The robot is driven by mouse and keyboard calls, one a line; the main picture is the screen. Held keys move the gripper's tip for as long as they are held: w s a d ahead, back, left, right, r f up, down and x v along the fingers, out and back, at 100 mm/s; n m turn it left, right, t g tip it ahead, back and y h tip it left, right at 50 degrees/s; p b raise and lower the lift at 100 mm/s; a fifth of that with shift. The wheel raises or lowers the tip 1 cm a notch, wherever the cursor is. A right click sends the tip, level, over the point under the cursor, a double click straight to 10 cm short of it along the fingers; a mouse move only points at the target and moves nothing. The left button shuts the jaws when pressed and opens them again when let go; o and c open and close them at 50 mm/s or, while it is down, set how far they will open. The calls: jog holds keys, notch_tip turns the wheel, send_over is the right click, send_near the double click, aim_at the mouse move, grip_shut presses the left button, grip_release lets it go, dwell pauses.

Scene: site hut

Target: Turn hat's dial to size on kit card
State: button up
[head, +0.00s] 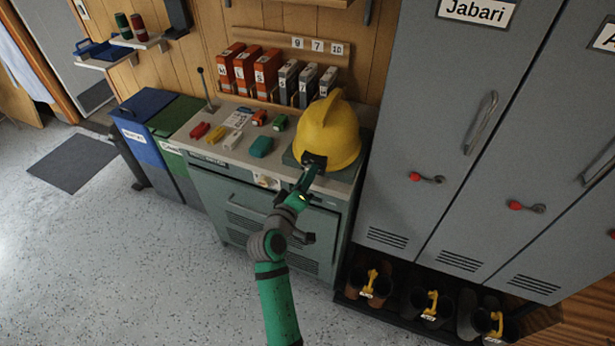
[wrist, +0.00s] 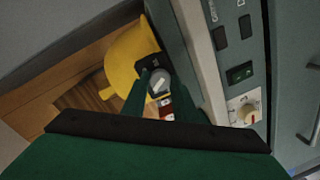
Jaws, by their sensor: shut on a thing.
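The yellow hard hat (head: 328,138) sits on a dark pad at the right end of the worktop, and its yellow shell also shows in the wrist view (wrist: 124,60). A grey round dial (wrist: 159,83) with a pale pointer sits on the hat's black band piece (wrist: 147,66). My gripper (head: 310,172) reaches up to the hat's near side; in the wrist view its green fingers (wrist: 160,92) are on either side of the dial, shut on it. In the head view the gripper hides the dial. I cannot pick out a kit card for certain.
The worktop (head: 197,150) holds small coloured items, with numbered orange and grey boxes (head: 267,72) behind. The cabinet front has another knob (wrist: 248,113). Grey lockers (head: 440,130), one labelled Jabari, stand close on the right, boots below.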

jog(key=shift+n, duration=1.7)
jog(key=o, duration=1.1)
jog(key=shift+c, duration=0.2)
jog(key=v, duration=1)
jog(key=shift+s+a+h, duration=0.25)
jog(key=shift+a+h, duration=0.05)
